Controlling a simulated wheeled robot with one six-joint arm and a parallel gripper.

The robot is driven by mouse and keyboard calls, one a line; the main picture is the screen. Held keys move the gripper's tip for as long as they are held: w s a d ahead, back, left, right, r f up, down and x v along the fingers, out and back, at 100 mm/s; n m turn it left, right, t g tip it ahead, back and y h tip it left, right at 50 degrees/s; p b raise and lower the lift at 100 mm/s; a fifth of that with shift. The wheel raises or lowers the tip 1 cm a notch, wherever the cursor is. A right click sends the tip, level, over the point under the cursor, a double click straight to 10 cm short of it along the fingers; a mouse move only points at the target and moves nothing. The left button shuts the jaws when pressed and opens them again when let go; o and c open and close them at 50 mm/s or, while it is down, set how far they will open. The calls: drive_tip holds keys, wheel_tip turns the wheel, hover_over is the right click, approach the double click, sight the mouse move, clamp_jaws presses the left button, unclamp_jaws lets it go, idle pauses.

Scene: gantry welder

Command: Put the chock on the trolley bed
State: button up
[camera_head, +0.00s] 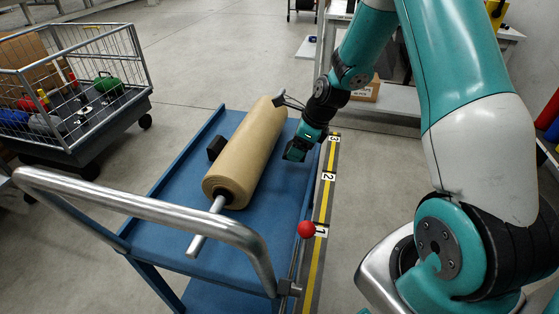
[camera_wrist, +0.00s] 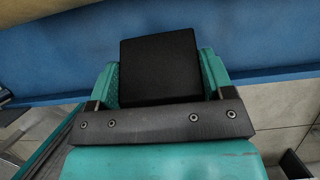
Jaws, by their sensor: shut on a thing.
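My gripper (camera_head: 296,151) is at the right side of the blue trolley bed (camera_head: 172,192), right of the tan roll. In the wrist view my gripper (camera_wrist: 160,78) is shut on a black block, the chock (camera_wrist: 158,66), with a teal finger on each side. The blue bed shows beyond it in the wrist view (camera_wrist: 265,40). I cannot tell whether the chock touches the bed. Another black block (camera_head: 216,147) sits on the bed against the roll's left side.
The tan roll (camera_head: 243,152) with a metal core bar lies lengthwise on the bed. The trolley's metal handle (camera_head: 150,208) rises at the near end. A numbered yellow-black strip (camera_head: 322,200) and a red ball (camera_head: 306,229) are along the right edge. A wire cart (camera_head: 85,90) stands left.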

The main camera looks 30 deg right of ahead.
sight(284, 166)
wheel_tip(284, 166, down, 4)
drive_tip(key=shift+f, duration=0.1)
drive_tip(key=shift+w+a, duration=0.35)
drive_tip(key=shift+w+a+b, duration=0.4)
drive_tip(key=shift+w+a, duration=0.65)
drive_tip(key=shift+f, duration=0.55)
drive_tip(key=shift+f, duration=0.1)
drive_tip(key=o, duration=1.1)
